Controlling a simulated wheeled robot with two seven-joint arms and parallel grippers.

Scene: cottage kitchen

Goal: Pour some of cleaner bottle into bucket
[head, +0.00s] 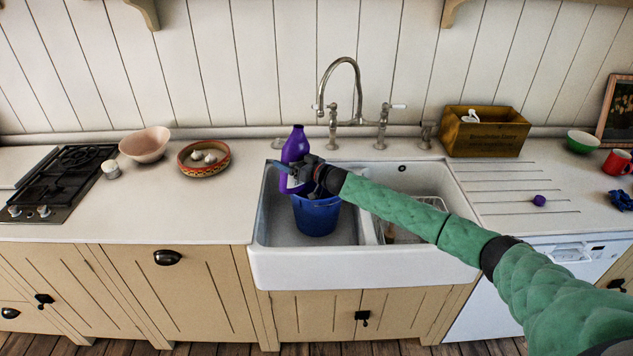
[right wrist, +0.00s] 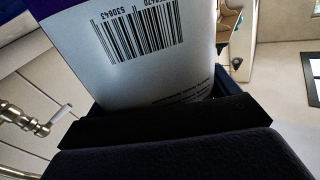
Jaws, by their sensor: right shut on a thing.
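The purple cleaner bottle (head: 295,150) is in my right gripper (head: 293,173), which is shut around its body. The bottle looks about upright, with its neck up and no cap seen on it. In the right wrist view its white label with a barcode (right wrist: 140,35) fills the upper middle, close against the gripper. The blue bucket (head: 316,215) stands in the left basin of the sink, just below and slightly right of the bottle. My gripper and forearm hide part of its rim, and its inside is mostly hidden. My left gripper is not in view.
The white double sink (head: 365,265) has a tall tap (head: 345,90) behind it. A small purple cap (head: 539,200) lies on the right drainboard. A wooden crate (head: 485,135) stands at the back right. A patterned bowl (head: 204,158) and pink bowl (head: 145,146) are on the left counter.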

